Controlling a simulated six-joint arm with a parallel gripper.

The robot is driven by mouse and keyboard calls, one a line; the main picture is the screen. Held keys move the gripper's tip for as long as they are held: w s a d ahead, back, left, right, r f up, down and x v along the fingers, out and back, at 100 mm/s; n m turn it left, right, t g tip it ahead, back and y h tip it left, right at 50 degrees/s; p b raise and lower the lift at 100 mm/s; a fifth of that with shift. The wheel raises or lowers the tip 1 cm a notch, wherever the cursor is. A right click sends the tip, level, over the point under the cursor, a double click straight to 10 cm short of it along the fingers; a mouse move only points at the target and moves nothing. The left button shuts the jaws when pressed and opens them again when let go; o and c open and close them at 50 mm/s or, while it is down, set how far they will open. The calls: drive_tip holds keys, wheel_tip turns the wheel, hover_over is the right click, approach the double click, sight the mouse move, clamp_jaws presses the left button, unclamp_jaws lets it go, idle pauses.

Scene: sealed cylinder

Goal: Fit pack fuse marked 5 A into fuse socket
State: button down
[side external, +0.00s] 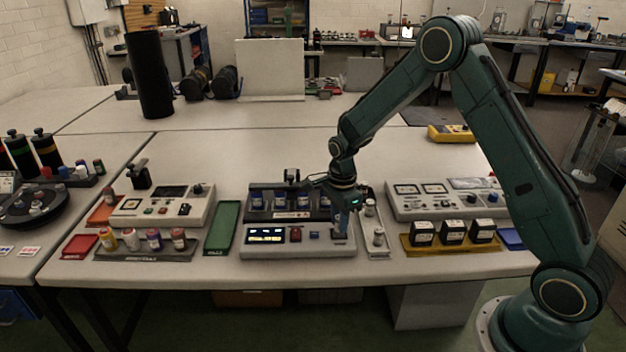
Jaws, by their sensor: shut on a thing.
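My gripper (341,210) points down over the right end of a grey panel unit (272,251) with a lit display. It is shut on a small bluish piece (340,223), which could be the pack fuse. The piece is too small to make out, and no 5 A mark can be read. Its lower end is at or just above the panel's top; I cannot tell whether it touches. I cannot make out the fuse socket, which may be hidden under the gripper.
A dark rack (287,214) of blue-and-white jars stands behind the panel. A narrow tray (376,252) with metal knobs is close at right, then a yellow tray (452,250) of black blocks. A green tray (222,228) lies left.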

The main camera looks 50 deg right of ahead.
drive_tip(key=shift+f, duration=0.25)
drive_tip(key=c, duration=1.2)
unclamp_jaws()
drive_tip(key=shift+c, duration=0.2)
drive_tip(key=shift+r, duration=0.1)
wheel_tip(320, 180, up, 12)
drive_tip(key=shift+r, duration=0.2)
